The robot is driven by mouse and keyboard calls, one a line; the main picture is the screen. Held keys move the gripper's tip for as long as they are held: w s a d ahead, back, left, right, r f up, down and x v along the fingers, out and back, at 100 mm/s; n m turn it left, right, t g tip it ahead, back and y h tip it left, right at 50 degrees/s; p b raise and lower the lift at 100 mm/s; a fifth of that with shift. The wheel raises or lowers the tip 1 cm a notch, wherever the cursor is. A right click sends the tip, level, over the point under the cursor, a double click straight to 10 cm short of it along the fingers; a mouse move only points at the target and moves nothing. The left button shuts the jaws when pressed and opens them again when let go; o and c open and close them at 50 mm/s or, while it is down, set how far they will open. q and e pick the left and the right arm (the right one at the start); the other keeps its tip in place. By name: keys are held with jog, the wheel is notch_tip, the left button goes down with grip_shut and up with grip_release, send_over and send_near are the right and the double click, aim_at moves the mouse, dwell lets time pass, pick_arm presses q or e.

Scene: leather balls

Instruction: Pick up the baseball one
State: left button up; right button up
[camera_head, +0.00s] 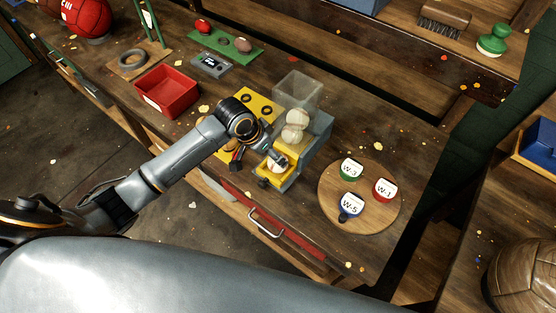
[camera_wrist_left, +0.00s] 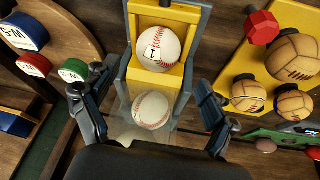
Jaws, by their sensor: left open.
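A dispenser with blue-grey side walls (camera_head: 318,135) and a yellow chute stands on the workbench, with a clear bin (camera_head: 297,90) behind it. White baseballs (camera_head: 296,118) with red stitching sit in its upper part. Another baseball (camera_head: 278,166) lies in the low yellow front tray, partly hidden by my gripper. In the left wrist view, one baseball with a dark mark (camera_wrist_left: 158,48) and a second baseball (camera_wrist_left: 152,109) show along the chute. My left gripper (camera_head: 277,160) is open over the front tray; its fingers (camera_wrist_left: 148,100) are spread to either side of the dispenser in the wrist view. My right gripper is out of view.
A round wooden board (camera_head: 330,212) with labelled green, red and blue pieces lies right of the dispenser. A yellow board (camera_wrist_left: 270,85) with brown leather balls (camera_wrist_left: 293,57) lies on its other side. A red bin (camera_head: 168,92) stands further left.

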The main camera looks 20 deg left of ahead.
pick_arm(q)
jog(key=shift+d+f+p, duration=0.25)
jog(key=shift+f+p, duration=0.25)
jog(key=shift+f, duration=0.05)
jog(key=p+x, duration=0.1)
jog(key=x, duration=0.2)
jog(key=shift+s+f, duration=0.15)
jog(key=shift+f, duration=0.1)
jog(key=shift+d+f, duration=0.1)
jog(key=shift+f, duration=0.3)
jog(key=shift+c, duration=0.2)
jog(key=c, duration=1.2)
jog(key=shift+c, duration=0.2)
jog(key=shift+r, duration=0.1)
